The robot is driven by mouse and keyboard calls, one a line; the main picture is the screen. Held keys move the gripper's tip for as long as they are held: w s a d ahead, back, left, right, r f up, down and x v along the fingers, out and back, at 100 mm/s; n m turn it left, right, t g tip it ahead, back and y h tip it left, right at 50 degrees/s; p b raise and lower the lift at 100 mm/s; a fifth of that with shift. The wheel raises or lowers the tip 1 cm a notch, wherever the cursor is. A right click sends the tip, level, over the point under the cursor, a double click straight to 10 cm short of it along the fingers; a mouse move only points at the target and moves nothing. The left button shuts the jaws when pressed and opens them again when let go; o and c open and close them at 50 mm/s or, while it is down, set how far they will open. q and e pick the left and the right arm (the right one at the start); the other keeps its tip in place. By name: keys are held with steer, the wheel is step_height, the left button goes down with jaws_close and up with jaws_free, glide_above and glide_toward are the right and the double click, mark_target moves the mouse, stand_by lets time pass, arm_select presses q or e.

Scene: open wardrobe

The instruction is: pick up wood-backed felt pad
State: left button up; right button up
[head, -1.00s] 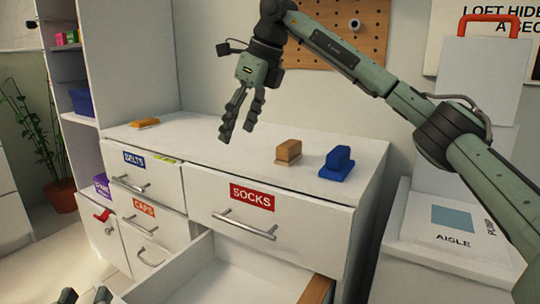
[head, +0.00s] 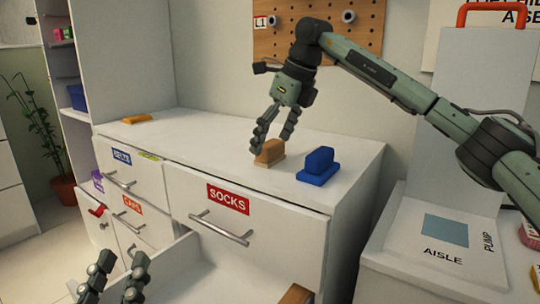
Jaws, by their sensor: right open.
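The wood-backed felt pad is most likely the tan block (head: 270,153) on the white dresser top, in the head view. It stands left of a similar blue block (head: 319,165). My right gripper (head: 271,141) comes in from above and behind it, fingers spread and pointing down. Its left finger overlaps the tan block's left edge in the picture; I cannot tell whether it touches. My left gripper (head: 122,262) is at the bottom left, in front of the dresser, with its two fingers apart and nothing seen between them.
The dresser (head: 207,130) has drawers labelled belts, caps and socks. A drawer (head: 190,250) below the socks drawer is pulled open. An orange item (head: 136,118) lies at the top's back left. A white box marked aisle (head: 420,262) stands at the right.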

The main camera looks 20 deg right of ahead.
mark_target(270, 143)
steer(key=shift+x, duration=0.75)
arm_select(q)
steer(key=shift+a+r, duration=0.1)
steer(key=shift+r, duration=0.15)
steer(key=shift+s, duration=0.1)
arm_select(e)
steer(key=shift+c, duration=0.6)
